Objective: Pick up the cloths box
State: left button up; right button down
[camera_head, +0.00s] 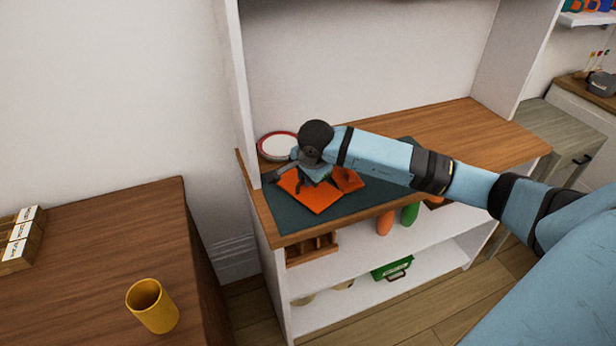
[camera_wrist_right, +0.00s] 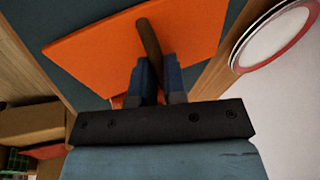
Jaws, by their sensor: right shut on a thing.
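An orange flat-faced thing (camera_head: 318,196) lies on the dark mat (camera_head: 378,204) on the wooden top of the shelf unit. A second orange piece (camera_head: 347,180) shows just right of my right gripper (camera_head: 308,183). In the right wrist view the orange face (camera_wrist_right: 100,48) fills the upper middle, and a brown bar (camera_wrist_right: 149,38) crosses it. The fingers of my right gripper (camera_wrist_right: 158,82) are shut on the lower end of this bar. I cannot tell for sure whether the orange thing is the cloths box; the gripper hides part of it. My left gripper is not in view.
A white disc with a red rim (camera_head: 277,146) lies behind the mat. The shelf unit's white side panel (camera_head: 240,90) rises at left. Lower shelves hold a wooden tray (camera_head: 312,249) and a green box (camera_head: 391,269). A yellow cup (camera_head: 152,306) stands on the left table.

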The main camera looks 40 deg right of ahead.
jog(key=c, duration=1.2)
grip_release()
